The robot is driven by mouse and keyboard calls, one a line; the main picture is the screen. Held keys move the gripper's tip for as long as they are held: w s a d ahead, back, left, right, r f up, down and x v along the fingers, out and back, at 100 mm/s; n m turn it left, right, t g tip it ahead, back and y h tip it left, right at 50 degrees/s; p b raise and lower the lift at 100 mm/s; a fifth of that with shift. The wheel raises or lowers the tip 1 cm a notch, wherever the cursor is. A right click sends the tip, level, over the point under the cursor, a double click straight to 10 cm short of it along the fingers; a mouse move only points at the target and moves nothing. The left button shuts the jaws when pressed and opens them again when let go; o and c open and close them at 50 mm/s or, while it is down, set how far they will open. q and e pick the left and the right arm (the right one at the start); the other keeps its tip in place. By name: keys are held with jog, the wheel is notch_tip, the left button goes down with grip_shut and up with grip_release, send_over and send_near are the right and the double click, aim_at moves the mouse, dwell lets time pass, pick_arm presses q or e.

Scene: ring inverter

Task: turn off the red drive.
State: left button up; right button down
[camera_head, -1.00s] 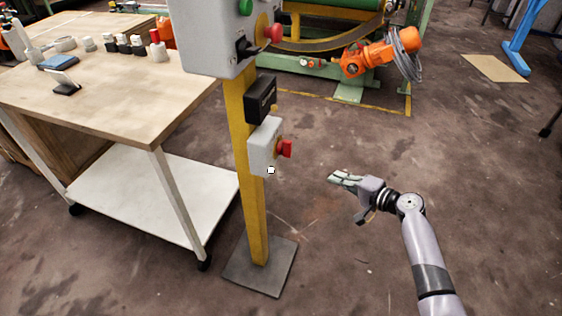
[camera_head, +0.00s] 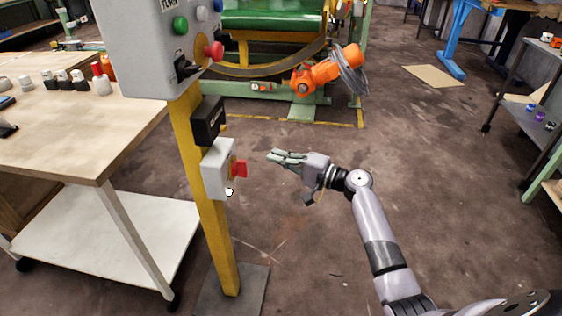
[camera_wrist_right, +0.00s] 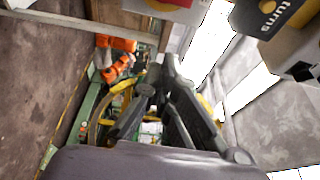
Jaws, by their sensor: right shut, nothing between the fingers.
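A red rotary switch (camera_head: 240,168) sits on the right face of a small light-grey box (camera_head: 217,168), fixed low on a yellow post (camera_head: 214,238). I cannot read any marking on it. My right gripper (camera_head: 272,154) is shut and empty, a short way right of the switch and slightly higher in the head view, apart from it. Its dark fingers also show in the wrist view (camera_wrist_right: 160,88), with nothing between them. My left gripper is not in view.
A grey panel (camera_head: 147,60) with green and red buttons is on top. A wooden table (camera_head: 80,135) stands left.

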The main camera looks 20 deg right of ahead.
aim_at(240, 168)
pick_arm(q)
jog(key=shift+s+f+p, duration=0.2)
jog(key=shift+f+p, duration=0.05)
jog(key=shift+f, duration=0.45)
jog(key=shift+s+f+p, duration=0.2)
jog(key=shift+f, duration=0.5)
pick_arm(e)
jog(key=w+a, duration=0.1)
jog(key=a, duration=0.5)
jog(key=shift+w, duration=0.35)
